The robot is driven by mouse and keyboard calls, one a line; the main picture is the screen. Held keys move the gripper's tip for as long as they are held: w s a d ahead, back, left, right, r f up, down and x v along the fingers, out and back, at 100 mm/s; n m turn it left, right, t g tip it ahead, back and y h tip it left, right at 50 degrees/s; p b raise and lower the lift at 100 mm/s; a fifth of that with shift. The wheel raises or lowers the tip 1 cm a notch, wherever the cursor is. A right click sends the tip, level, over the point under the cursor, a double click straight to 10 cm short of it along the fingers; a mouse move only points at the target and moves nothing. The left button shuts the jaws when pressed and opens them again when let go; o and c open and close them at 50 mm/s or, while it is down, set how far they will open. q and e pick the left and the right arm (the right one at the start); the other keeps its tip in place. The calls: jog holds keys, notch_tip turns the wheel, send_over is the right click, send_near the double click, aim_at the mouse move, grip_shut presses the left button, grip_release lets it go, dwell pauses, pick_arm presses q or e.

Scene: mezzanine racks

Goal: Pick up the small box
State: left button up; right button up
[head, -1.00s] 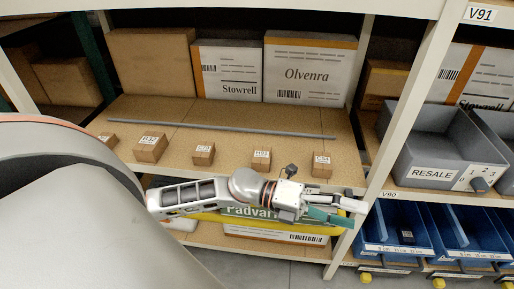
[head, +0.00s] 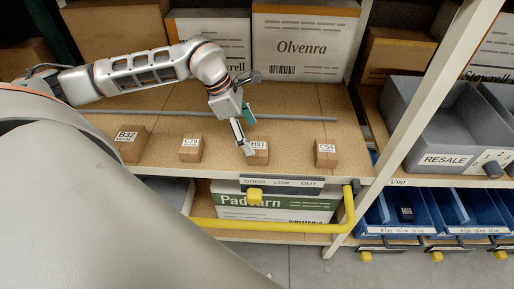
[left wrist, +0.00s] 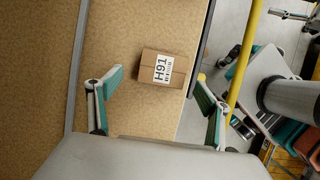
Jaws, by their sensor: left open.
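A small brown box with the label H91 (head: 259,154) stands on the shelf board near its front edge. Similar small boxes stand in the same row: B32 (head: 130,148), one with a hard-to-read label (head: 190,152) and C54 (head: 326,157). My left gripper (head: 246,133) reaches down at the H91 box, partly in front of it. In the left wrist view the H91 box (left wrist: 153,66) lies beyond and between the open fingers (left wrist: 160,78), with nothing held. Contact with the box cannot be told.
A grey bar (head: 300,118) runs along the shelf behind the row. Large Stowrell and Olvenra (head: 303,50) cartons stand at the back. A yellow rail (head: 349,210) and a Padvarn box are below. A rack post and the grey RESALE bin (head: 440,140) stand right.

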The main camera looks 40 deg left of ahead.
aim_at(257, 146)
pick_arm(q)
jog(key=x, duration=0.6)
jog(key=shift+s+d+r, duration=0.1)
jog(key=shift+d, duration=0.25)
jog(key=c, duration=1.2)
